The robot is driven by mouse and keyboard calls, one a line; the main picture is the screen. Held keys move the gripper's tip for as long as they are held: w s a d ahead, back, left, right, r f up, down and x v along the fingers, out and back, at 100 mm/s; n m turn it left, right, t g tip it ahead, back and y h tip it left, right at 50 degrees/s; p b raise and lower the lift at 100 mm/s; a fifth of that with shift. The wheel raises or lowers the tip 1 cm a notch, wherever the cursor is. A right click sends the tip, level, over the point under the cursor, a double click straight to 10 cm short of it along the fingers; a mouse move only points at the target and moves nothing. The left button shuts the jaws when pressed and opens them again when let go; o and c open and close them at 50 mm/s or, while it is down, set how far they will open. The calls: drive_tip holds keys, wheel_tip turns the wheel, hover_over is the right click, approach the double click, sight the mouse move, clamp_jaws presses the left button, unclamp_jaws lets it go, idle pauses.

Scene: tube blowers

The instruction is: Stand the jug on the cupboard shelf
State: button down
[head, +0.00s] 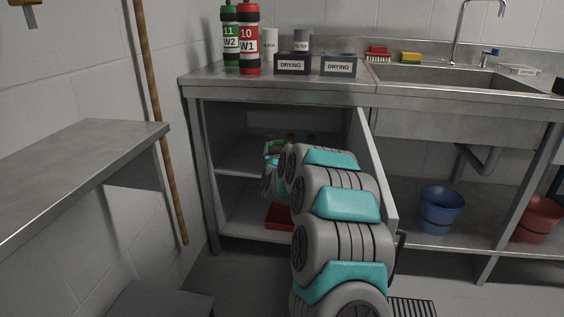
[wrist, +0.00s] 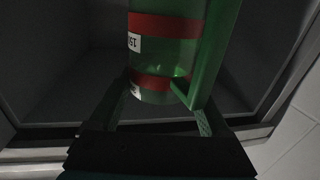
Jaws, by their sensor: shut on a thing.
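The jug (wrist: 165,55) is a see-through green vessel with red bands, white labels and a green handle on its right side in the wrist view. My gripper (wrist: 160,112) is shut on it, with one finger on each side of its lower part in that view. In the head view, my arm reaches into the open cupboard, and only a bit of green, seemingly the jug (head: 275,144), shows at its end. The cupboard shelf (head: 233,158) shows left of my arm. My arm hides most of the shelf's right part. I cannot tell whether the jug touches the shelf.
The cupboard door (head: 374,165) stands open just right of my arm. The steel counter (head: 220,78) above carries bottles (head: 249,40) and drying boxes (head: 292,64). A red thing (head: 280,216) lies on the cupboard floor. Small red and blue things show behind my arm.

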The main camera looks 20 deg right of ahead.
drive_tip(key=d+f+m+g+h, duration=0.1)
drive_tip(key=d+m+h, duration=0.15)
drive_tip(key=d, duration=0.85)
drive_tip(key=w+a+f+p, duration=0.1)
drive_tip(key=w+a+p, duration=0.1)
drive_tip(key=w, duration=0.5)
drive_tip(key=w+a+p, duration=0.1)
drive_tip(key=w+a, duration=0.3)
drive_tip(key=w, duration=0.4)
drive_tip(key=shift+f+p, duration=0.4)
drive_tip(key=shift+a+f+h, duration=0.15)
drive_tip(key=shift+f+h, duration=0.1)
drive_tip(key=shift+f, duration=1.4)
drive_tip(key=shift+f, duration=0.2)
unclamp_jaws()
